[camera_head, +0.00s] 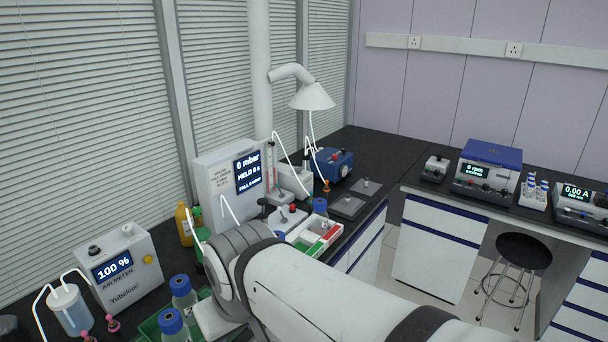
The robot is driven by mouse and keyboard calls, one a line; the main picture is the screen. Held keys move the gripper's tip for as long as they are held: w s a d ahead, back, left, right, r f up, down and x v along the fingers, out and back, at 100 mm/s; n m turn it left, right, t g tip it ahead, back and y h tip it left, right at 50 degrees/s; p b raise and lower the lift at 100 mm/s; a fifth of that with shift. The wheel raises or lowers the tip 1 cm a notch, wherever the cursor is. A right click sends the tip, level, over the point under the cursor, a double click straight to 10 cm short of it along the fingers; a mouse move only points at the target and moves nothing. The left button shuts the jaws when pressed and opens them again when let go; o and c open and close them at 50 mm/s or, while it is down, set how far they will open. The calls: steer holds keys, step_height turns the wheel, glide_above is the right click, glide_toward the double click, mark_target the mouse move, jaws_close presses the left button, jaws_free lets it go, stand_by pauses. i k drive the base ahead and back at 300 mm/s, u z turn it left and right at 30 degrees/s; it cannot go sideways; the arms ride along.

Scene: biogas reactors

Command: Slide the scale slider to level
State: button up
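My white arm reaches in from the lower right, and its grey wrist joint is over the bench at the lower middle. My gripper's fingers do not show; they are hidden behind the arm or out of the picture. A thin upright reddish scale or tube (272,162) stands right of the white pressure unit (214,178). Whether this is the scale slider, and at what height a slider sits, is too small to tell.
The air meter (119,268), reading 100 %, stands at the left. Blue-capped bottles (183,296) stand in a green tray beside my wrist. A tray with red and green compartments (314,238) lies right of the wrist. A lamp-like hood (312,97) hangs above. A stool (523,251) stands at the right.

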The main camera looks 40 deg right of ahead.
mark_target(269, 143)
steer(key=u, duration=0.7)
steer(key=k, duration=0.15)
steer(key=z, duration=1.15)
steer(key=i, duration=0.95)
steer(key=z, duration=0.45)
steer(key=k, duration=0.55)
steer(key=z, duration=0.5)
steer(key=k, duration=1.25)
steer(key=z, duration=0.95)
steer(key=i, duration=2.35)
steer(key=u, duration=1.25)
steer(key=i, duration=0.9)
steer(key=u, duration=0.55)
